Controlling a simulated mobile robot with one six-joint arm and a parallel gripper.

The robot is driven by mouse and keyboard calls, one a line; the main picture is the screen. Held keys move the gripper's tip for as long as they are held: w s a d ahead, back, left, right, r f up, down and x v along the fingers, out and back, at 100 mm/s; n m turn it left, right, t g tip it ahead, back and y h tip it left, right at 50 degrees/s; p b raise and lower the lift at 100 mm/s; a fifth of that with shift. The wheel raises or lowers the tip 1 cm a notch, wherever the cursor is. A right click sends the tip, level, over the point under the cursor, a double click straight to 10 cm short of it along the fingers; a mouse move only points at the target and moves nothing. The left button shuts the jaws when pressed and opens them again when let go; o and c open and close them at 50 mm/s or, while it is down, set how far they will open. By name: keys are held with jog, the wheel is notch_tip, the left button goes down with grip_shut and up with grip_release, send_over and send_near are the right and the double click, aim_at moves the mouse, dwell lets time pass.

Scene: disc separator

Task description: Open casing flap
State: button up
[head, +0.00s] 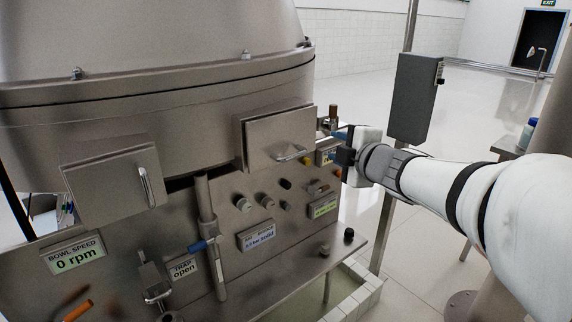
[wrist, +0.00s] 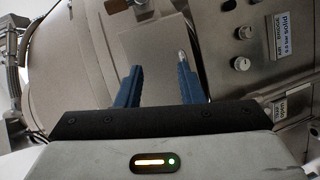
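Two square metal flaps are on the casing, and which one the task means is not marked. The right flap (head: 279,136) has a bar handle (head: 290,153) along its lower edge. The left flap (head: 110,187) has an upright handle (head: 145,187). Both look closed. My gripper (head: 343,151) is to the right of the right flap, side-on in the head view. In the wrist view, its blue fingers (wrist: 158,70) are spread apart with nothing between them. A flap panel (wrist: 152,45) lies beyond them, its handle (wrist: 182,56) near the right fingertip; contact cannot be told.
The control panel below carries several knobs, a rpm display (head: 76,256), a trap label (head: 184,269) and a blue-handled lever (head: 204,244). A grey box on a post (head: 415,98) stands behind my arm. Open tiled floor lies to the right.

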aim_at(295, 156)
jog(key=w+a+f+n+y, duration=0.1)
jog(key=w+a, duration=0.1)
jog(key=w+a+f+n+g+y+b, duration=0.1)
jog(key=a+f+n, duration=0.1)
jog(key=a, duration=0.1)
jog(key=w+a+f+n+g+y+b, duration=0.1)
jog(key=w+a+f+n+y, duration=0.1)
jog(key=a, duration=0.1)
jog(key=shift+w+a, duration=0.1)
jog(key=shift+w, duration=0.25)
jog(key=shift+c, duration=0.5)
grip_shut()
